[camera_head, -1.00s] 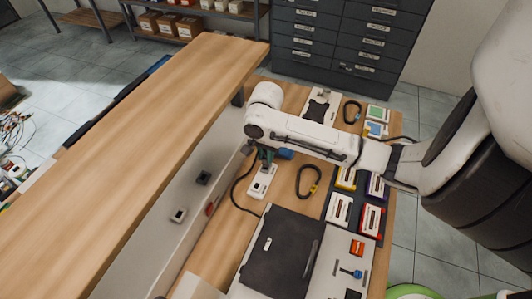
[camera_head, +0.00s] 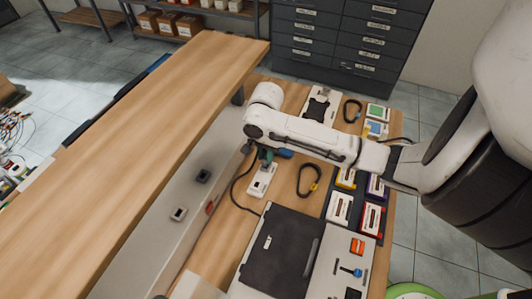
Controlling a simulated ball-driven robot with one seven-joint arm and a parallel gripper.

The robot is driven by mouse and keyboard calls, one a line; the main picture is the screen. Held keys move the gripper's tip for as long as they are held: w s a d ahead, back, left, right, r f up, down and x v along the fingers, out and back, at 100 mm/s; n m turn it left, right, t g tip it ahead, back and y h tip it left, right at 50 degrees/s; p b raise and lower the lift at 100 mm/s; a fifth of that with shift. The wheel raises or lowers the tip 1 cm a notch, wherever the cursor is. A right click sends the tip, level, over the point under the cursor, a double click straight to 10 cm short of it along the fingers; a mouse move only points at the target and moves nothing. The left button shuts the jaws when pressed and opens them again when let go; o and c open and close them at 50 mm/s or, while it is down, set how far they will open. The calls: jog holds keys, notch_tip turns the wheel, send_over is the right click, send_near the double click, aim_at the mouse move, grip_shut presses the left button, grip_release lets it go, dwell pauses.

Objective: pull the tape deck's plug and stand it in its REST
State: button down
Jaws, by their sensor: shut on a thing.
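The tape deck (camera_head: 275,255) is a pale unit with a dark top at the lower middle of the bench. A black cable (camera_head: 236,192) curves beside the block up toward the gripper. I cannot tell whether the plug still sits in the block, or which item is the REST.
A raised wooden shelf (camera_head: 150,130) runs along the left. Below it, a grey panel carries two small sockets (camera_head: 178,214) and a red item (camera_head: 210,207). A looped black cable (camera_head: 309,181) lies right of the block. Several cassettes (camera_head: 371,219) line the right edge.

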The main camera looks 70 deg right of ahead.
jog(key=shift+f+b, duration=0.35)
jog(key=shift+f, duration=0.3)
dwell(0.7)
dwell(0.3)
jog(key=c, duration=0.9)
grip_release()
jog(key=shift+c, duration=0.2)
notch_tip(320, 180, up, 10)
jog(key=shift+f, duration=0.25)
notch_tip(320, 180, up, 6)
jog(key=p, duration=0.3)
jog(key=shift+r+p, duration=0.15)
jog(key=shift+p, duration=0.15)
